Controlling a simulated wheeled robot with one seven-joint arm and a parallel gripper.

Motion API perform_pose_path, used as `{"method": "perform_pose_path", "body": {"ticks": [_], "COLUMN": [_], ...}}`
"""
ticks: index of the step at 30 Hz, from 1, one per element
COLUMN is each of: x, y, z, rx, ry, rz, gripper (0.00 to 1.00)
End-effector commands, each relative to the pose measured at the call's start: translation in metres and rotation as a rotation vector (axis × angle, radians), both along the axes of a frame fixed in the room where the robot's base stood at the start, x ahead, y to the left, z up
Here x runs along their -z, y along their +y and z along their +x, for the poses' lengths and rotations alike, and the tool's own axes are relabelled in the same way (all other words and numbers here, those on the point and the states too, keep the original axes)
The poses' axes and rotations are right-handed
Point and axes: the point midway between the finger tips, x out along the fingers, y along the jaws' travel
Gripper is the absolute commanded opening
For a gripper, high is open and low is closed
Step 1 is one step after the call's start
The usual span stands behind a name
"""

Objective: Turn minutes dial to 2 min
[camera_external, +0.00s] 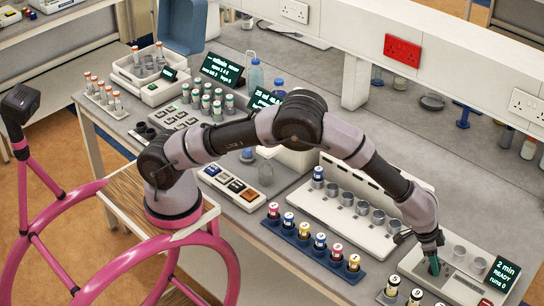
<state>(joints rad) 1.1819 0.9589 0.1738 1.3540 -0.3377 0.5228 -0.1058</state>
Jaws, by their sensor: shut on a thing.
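The device (455,284) at the lower right has a dark display (502,273) that reads "2 min READY runs 0". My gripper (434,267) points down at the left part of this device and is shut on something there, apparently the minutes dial. The dial itself is hidden by the fingers, so its pointer and marks cannot be read.
A blue rack (316,252) of colour-capped vials lies left of the device. A white stand (330,212) with several grey cups is behind it. Numbered vials (392,286) stand at the device's front left. A red socket (402,50) is on the back rail.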

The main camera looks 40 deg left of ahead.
Motion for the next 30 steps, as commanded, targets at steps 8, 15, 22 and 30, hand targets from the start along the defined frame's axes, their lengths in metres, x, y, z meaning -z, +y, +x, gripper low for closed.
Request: {"method": "perform_pose_path", "body": {"ticks": [8,15,22,30], "x": [0.0005,0.0007,0.0007,-0.0003], "y": [0.0003,0.0005,0.0004,0.0002], "z": [-0.0005,-0.0005,-0.0004,-0.0004], "rx": [-0.051,-0.053,-0.053,-0.053], "ry": [0.000,0.001,0.001,0.000], "rz": [0.002,0.003,0.002,0.001], "gripper": [0.00,0.00,0.76,0.76]}}
